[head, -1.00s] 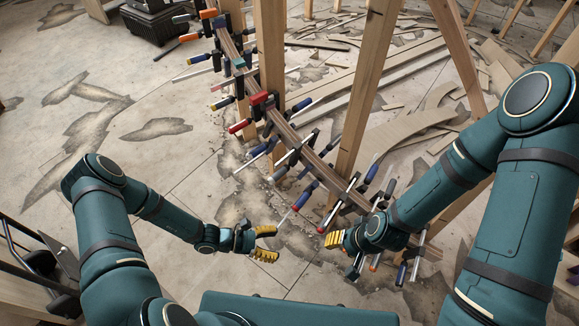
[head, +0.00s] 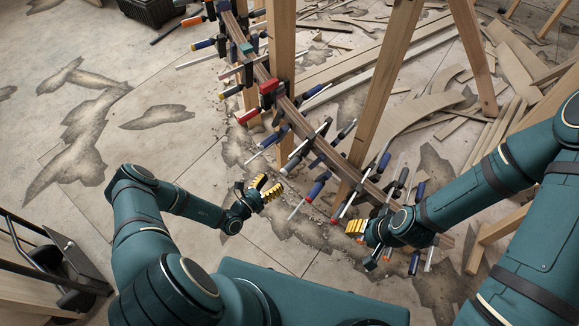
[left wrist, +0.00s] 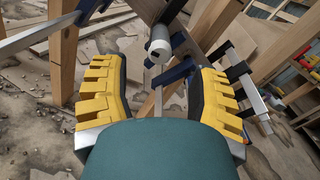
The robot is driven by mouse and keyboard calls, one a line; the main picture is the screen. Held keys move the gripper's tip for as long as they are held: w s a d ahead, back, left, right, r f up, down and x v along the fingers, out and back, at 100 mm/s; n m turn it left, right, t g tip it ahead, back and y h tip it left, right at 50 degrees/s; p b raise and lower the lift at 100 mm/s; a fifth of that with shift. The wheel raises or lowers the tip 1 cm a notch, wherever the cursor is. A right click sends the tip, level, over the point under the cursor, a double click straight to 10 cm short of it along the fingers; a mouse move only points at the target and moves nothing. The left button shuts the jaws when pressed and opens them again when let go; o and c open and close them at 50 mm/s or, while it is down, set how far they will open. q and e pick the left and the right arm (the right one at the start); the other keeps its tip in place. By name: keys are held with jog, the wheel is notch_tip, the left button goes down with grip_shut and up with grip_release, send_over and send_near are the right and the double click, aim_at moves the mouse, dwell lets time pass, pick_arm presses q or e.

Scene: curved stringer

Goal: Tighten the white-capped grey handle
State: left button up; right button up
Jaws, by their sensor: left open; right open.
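The grey handle with a white cap (left wrist: 160,48) shows in the left wrist view, between and beyond my open fingers. Its cap end faces the camera. In the head view, what appears to be the same handle (head: 291,164) is on a clamp along the curved wooden stringer (head: 318,143). My left gripper (head: 269,187) is open, just below and left of it, apart from it, with its yellow fingertips pointing toward the clamps. The left wrist view shows nothing between its fingers (left wrist: 158,88). My right gripper (head: 355,228) is open near the stringer's lower end.
Blue-handled clamps (head: 318,185) and red-handled clamps (head: 248,116) line the stringer closely on both sides. Wooden posts (head: 378,85) stand beside it. Wood offcuts (head: 430,110) lie behind. The cracked floor to the left is mostly clear, with a wheeled cart (head: 60,265) at lower left.

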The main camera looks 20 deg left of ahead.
aim_at(289, 165)
pick_arm(q)
jog(key=b+x, duration=0.1)
jog(key=x, duration=0.8)
jog(key=shift+w+d+b, duration=0.1)
jog(key=shift+b, duration=0.2)
grip_shut()
